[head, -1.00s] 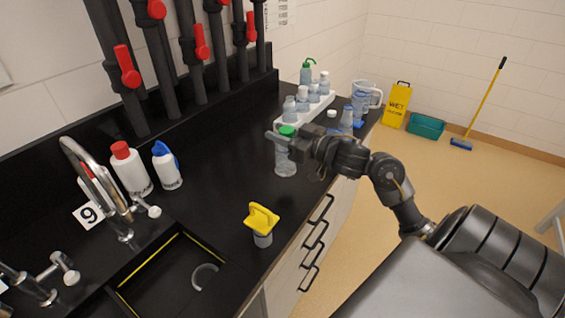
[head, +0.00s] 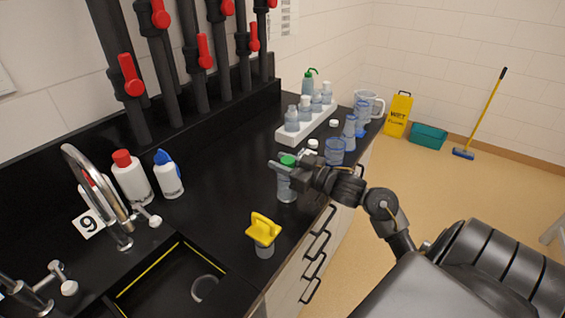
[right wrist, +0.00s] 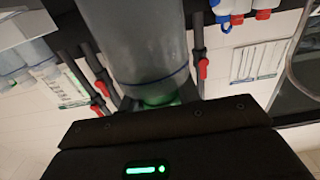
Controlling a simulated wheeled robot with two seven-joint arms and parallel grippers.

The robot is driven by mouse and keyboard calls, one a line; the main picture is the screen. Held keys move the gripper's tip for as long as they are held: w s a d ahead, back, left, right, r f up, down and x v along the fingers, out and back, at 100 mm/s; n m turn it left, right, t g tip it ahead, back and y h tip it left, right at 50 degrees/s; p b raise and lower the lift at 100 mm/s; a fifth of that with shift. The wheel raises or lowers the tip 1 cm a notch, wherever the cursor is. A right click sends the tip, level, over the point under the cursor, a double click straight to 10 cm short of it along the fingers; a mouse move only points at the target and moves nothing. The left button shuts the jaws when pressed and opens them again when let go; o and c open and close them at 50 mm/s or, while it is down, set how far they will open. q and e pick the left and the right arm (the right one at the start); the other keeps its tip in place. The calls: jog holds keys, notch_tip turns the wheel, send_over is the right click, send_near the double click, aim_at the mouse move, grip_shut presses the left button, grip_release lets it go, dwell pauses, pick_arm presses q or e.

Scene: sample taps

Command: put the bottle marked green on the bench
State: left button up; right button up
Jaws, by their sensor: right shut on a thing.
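A clear bottle with a green cap (head: 287,187) stands upright in the jaws of my right gripper (head: 290,170), over the front part of the black bench (head: 215,190). The gripper is shut on it near the top. I cannot tell whether its base touches the bench. In the right wrist view the bottle's grey body (right wrist: 140,45) fills the upper middle, with a green part showing next to the gripper (right wrist: 160,108). My left gripper is not in view.
A white rack (head: 290,136) with several bottles stands behind. Clear beakers (head: 335,152) and a jug (head: 372,103) are to the right. A yellow-handled item (head: 264,230) stands in front, near the sink (head: 170,285). White bottles (head: 131,178) are left. The middle bench is clear.

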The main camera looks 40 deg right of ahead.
jog(key=o, duration=1)
jog(key=shift+f, duration=0.1)
jog(key=shift+b+v, duration=0.7)
jog(key=shift+v, duration=5.3)
